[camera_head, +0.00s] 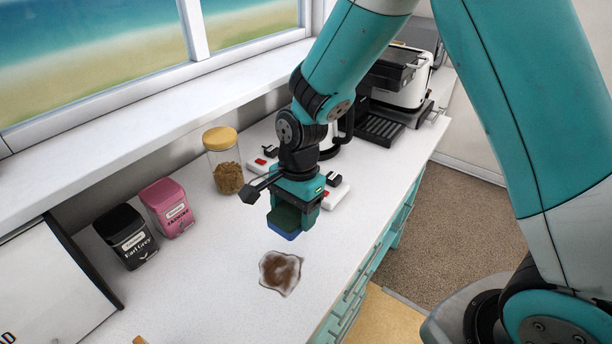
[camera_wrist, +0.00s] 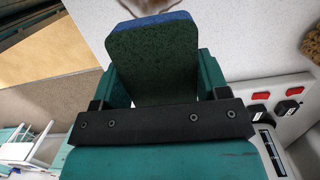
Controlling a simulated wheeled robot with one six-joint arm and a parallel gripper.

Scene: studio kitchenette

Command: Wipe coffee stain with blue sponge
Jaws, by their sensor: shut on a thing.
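The coffee stain (camera_head: 280,271) is a brown irregular patch with a pale, shiny rim on the white countertop. The blue sponge (camera_head: 284,226) has a dark green upper layer and a blue lower layer. My gripper (camera_head: 297,207) is shut on the sponge and holds it pointing down, behind the stain in the head view and apart from it. In the wrist view the sponge (camera_wrist: 155,58) sits between the fingers, with its blue edge toward the top. Part of the stain (camera_wrist: 148,6) shows beyond that edge, the remainder cut off by the frame.
A coffee machine (camera_head: 397,85) is at the back. Countertop around the stain is clear; its front edge (camera_head: 352,280) lies to the right.

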